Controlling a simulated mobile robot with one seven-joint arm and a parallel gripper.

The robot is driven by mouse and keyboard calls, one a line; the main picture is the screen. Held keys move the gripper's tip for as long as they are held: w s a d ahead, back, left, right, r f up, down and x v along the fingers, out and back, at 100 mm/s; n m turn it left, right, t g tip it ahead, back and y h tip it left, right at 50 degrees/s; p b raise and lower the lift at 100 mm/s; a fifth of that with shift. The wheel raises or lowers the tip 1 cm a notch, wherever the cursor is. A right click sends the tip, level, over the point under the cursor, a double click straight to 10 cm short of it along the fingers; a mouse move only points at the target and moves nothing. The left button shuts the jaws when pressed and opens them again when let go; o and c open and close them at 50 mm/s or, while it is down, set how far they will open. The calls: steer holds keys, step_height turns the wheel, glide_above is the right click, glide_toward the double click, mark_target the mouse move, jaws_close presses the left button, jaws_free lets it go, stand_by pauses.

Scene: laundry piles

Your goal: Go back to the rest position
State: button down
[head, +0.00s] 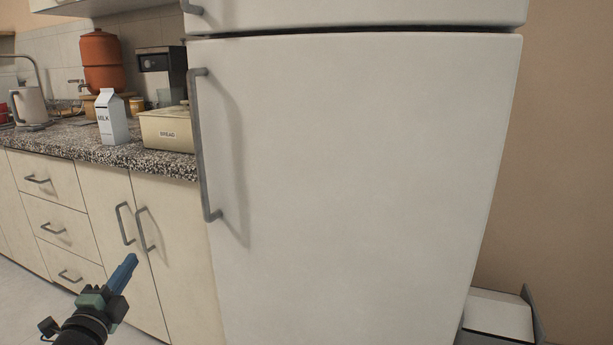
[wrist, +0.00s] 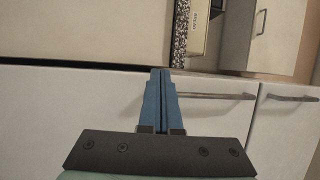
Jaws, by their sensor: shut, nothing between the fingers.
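My gripper (head: 126,268) has blue fingers and shows at the lower left of the head view, in front of the light lower cabinet doors. Its fingers point up and to the right. In the wrist view the two blue fingers of my gripper (wrist: 160,75) are together, with nothing between them. The gripper appears apart from the cabinet handles, though the exact gap cannot be told.
A large white fridge (head: 350,180) with a grey vertical handle (head: 202,150) fills the middle. Left of it, a speckled counter (head: 60,142) bears a milk carton (head: 111,118), a bread box (head: 166,129) and a kettle (head: 31,106). A white bin-like object (head: 497,315) stands lower right.

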steer(key=d+r+n+t+y, duration=0.25)
steer(key=d+r+n, duration=0.25)
steer(key=d+r, duration=0.6)
steer(key=d+r+n+t+y, duration=0.1)
steer(key=d+r+n+t, duration=0.45)
steer(key=r, duration=0.95)
steer(key=s+d+r+n+h, duration=0.25)
steer(key=s+d+r, duration=0.35)
steer(key=s+d, duration=0.55)
steer(key=s+d+r+n+h, duration=0.2)
steer(key=s+d+r+n, duration=0.2)
steer(key=s+d+r, duration=0.7)
steer(key=s+a+r+p, duration=0.1)
steer(key=s+r+p, duration=0.1)
steer(key=r+p, duration=1.4)
steer(key=s+a+r+p, duration=0.1)
steer(key=s+r+p, duration=0.1)
steer(key=r+p, duration=1.4)
steer(key=p, duration=0.4)
steer(key=shift+a+r, duration=0.1)
